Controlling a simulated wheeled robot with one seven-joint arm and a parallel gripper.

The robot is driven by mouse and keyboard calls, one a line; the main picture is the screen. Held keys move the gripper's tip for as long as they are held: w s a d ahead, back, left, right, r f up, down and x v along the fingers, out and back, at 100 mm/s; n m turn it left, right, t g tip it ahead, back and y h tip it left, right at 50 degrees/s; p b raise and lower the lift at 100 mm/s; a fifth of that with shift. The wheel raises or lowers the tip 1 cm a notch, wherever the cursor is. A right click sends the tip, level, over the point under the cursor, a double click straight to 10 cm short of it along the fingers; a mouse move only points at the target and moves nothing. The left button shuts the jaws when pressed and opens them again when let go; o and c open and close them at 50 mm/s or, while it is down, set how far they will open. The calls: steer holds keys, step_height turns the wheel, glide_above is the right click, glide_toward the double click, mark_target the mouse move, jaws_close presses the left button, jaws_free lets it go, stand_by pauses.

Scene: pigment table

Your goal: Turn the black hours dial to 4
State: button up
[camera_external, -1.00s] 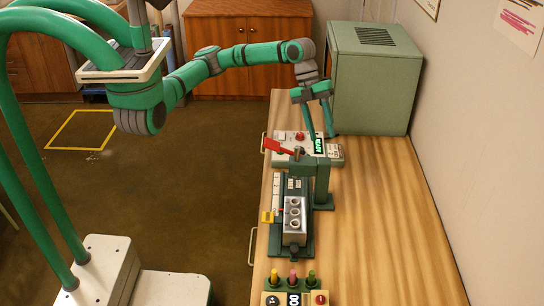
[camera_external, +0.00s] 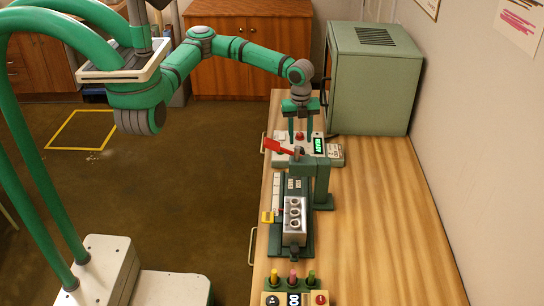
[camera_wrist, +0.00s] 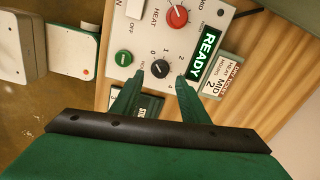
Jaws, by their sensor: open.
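The black hours dial (camera_wrist: 160,68) sits on a pale control panel (camera_wrist: 140,30) in the wrist view. The numbers 0, 1, 2 and 4 are printed around it; its pointer is too small to read surely. My gripper (camera_wrist: 160,75) is open, with one green fingertip on each side of the dial in this view. I cannot tell whether they touch it. In the external view my gripper (camera_external: 300,140) points down over the panel (camera_external: 333,157); the dial cannot be made out there.
A red heat knob (camera_wrist: 177,15), a green button (camera_wrist: 124,57) and a green READY display (camera_wrist: 207,44) are near the dial. A press with a red lever (camera_external: 280,147) stands just in front. A green oven-like box (camera_external: 372,80) is behind. The table's right side is clear.

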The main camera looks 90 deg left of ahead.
steer(key=shift+w+f, duration=0.1)
steer(key=shift+f, duration=1.9)
jaws_close()
